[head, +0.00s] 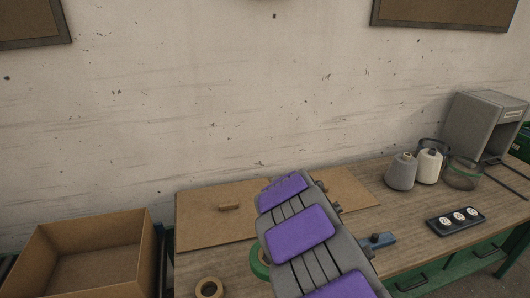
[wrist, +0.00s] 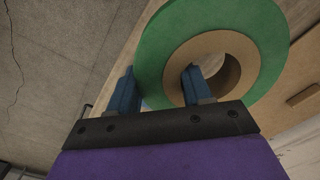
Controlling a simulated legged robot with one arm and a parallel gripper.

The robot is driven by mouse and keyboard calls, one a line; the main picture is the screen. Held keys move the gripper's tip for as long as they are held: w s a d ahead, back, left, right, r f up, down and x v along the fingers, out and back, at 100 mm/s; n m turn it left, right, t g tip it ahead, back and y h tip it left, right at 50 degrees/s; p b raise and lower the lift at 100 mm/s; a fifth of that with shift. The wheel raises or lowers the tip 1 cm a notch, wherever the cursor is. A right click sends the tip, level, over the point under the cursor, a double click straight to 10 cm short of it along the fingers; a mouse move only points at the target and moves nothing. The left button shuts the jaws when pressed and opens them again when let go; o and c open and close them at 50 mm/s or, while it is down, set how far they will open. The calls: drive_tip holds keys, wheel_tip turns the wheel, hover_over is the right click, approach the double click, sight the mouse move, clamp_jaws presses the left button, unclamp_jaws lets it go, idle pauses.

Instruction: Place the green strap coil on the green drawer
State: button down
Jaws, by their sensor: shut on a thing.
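The green strap coil (wrist: 160,45) is a thick green ring with a brown cardboard core. In the wrist view, my gripper (wrist: 157,78) has one blue finger inside the core hole and the other outside the rim, shut across the coil's wall. In the head view, only a sliver of the coil (head: 259,262) shows at the left edge of my arm, which hides the rest and the fingers. Green drawer fronts (head: 462,268) with dark handles show below the bench top at the lower right; they look shut.
The wooden bench (head: 400,215) carries a brown board (head: 215,228) with a small block (head: 229,207), a tan tape roll (head: 209,287), a blue tool (head: 379,241), yarn cones (head: 401,172), a black three-dial panel (head: 455,221) and a grey housing (head: 476,125). An open cardboard box (head: 90,262) stands left.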

drive_tip(key=w+d+r+n, duration=0.1)
drive_tip(key=d+r+n, duration=0.2)
drive_tip(key=d+n, duration=0.2)
drive_tip(key=d, duration=0.2)
drive_tip(key=shift+w+d+n, duration=0.15)
drive_tip(key=shift+d+n, duration=0.2)
drive_tip(key=shift+n, duration=0.05)
